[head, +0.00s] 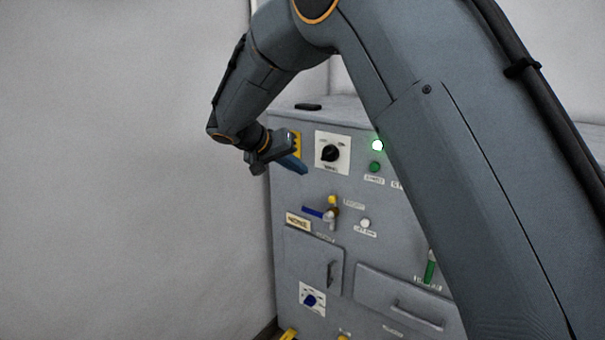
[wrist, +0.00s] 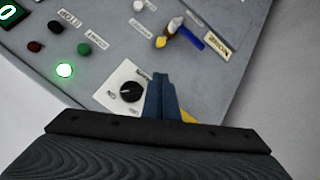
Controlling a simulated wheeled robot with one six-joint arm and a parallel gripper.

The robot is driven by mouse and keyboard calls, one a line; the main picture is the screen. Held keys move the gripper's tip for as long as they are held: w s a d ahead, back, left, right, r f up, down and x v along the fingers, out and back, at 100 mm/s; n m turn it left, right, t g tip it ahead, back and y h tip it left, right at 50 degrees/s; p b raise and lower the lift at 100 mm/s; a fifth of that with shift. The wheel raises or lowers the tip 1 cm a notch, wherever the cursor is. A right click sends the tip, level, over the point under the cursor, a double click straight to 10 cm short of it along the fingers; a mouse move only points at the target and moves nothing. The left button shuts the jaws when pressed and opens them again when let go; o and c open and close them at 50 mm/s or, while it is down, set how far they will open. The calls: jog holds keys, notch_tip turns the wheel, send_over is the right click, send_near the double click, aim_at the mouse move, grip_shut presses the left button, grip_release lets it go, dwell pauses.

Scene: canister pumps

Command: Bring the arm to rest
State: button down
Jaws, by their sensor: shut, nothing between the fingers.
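My gripper (head: 290,163) is at the upper left corner of the grey cabinet's front panel in the head view, with its blue fingers close together. In the wrist view the gripper (wrist: 160,78) is shut and empty, its fingertips beside a black rotary knob on a white plate. The knob (head: 330,153) is just right of the fingers in the head view, and it also shows in the wrist view (wrist: 131,91). I cannot tell whether the fingers touch the panel. A yellow plate (head: 296,141) is partly hidden behind the gripper.
The cabinet (head: 385,250) carries a lit green lamp (head: 377,145), a valve with a blue handle (head: 313,212), a blue knob (head: 310,300), a green handle (head: 430,268) and a drawer (head: 400,300). A small black object (head: 308,107) lies on top. Open room lies left, before a plain wall.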

jog(key=s+d+f+n+g+y, duration=0.1)
jog(key=s+d+f+g, duration=0.25)
jog(key=s+d, duration=0.4)
jog(key=s+d+f+n+g+y, duration=0.1)
jog(key=s+d+f+g+y, duration=0.1)
jog(key=s+d+f, duration=0.5)
jog(key=s+d+f+y, duration=0.1)
jog(key=s+d, duration=0.2)
jog(key=s, duration=0.4)
jog(key=s+d+f+g+y, duration=0.1)
jog(key=s+d+f, duration=0.1)
jog(key=s, duration=0.5)
jog(key=s+d+f+y, duration=0.1)
jog(key=s+d+y, duration=0.1)
jog(key=s, duration=0.5)
jog(key=shift+s+d+f, duration=0.3)
jog(key=shift+d, duration=0.6)
jog(key=shift+a+g, duration=0.15)
jog(key=shift+g, duration=0.1)
